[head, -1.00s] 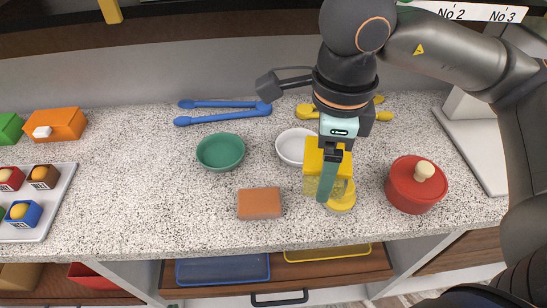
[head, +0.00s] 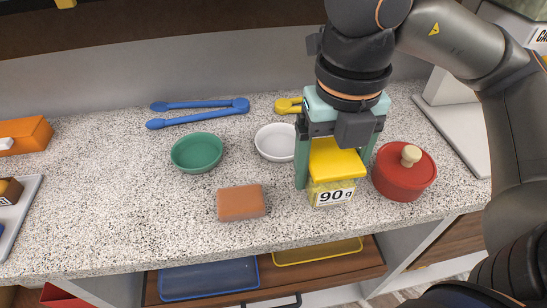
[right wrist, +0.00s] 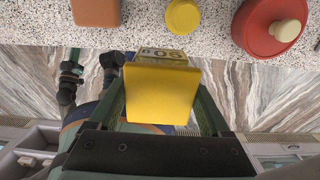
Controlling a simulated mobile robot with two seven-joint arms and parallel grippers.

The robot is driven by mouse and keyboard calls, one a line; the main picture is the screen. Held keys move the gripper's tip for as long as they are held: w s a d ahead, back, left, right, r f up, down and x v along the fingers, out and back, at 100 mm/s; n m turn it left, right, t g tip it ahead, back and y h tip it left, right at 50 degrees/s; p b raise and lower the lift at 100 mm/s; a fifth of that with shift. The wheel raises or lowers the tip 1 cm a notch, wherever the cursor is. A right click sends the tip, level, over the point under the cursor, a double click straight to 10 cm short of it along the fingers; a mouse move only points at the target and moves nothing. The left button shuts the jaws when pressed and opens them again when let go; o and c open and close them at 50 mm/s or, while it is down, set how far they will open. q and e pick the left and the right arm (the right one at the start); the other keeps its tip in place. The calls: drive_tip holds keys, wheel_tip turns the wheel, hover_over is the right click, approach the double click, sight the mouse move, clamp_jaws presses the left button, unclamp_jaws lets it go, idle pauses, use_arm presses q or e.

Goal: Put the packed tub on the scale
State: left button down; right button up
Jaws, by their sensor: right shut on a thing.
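The packed tub (head: 334,178) is clear with a yellow lid and a "90 g" label. My right gripper (head: 338,160) is shut on it, with a green finger on each side. The tub looks held above the counter, but the exact gap is unclear. In the right wrist view its yellow lid (right wrist: 162,95) fills the space between the fingers. A pale, flat-based thing (head: 455,125) stands at the right of the counter; I cannot tell whether it is the scale. A dark arm part with a green tip, probably my left gripper (right wrist: 72,68), shows small in the right wrist view.
A red lidded pot (head: 403,180) stands close right of the tub. A brown block (head: 240,202), green bowl (head: 197,153), white bowl (head: 275,143) and blue tongs (head: 200,109) lie left. A yellow disc (right wrist: 183,16) lies on the counter.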

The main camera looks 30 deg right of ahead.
drive_tip(key=w+f, duration=0.2)
drive_tip(key=w, duration=0.1)
drive_tip(key=w+f, duration=0.3)
drive_tip(key=w, duration=0.1)
drive_tip(key=w+f, duration=0.2)
drive_tip(key=w, duration=0.1)
drive_tip(key=shift+w+d+f, duration=0.35)
drive_tip(key=shift+d+f, duration=0.05)
drive_tip(key=f, duration=0.1)
drive_tip(key=w+f, duration=0.1)
drive_tip(key=f, duration=0.1)
drive_tip(key=shift+f, duration=0.65)
drive_tip(key=shift+f, duration=0.15)
drive_tip(key=o, duration=1)
drive_tip(key=shift+c, duration=0.2)
drive_tip(key=shift+o, duration=1.4)
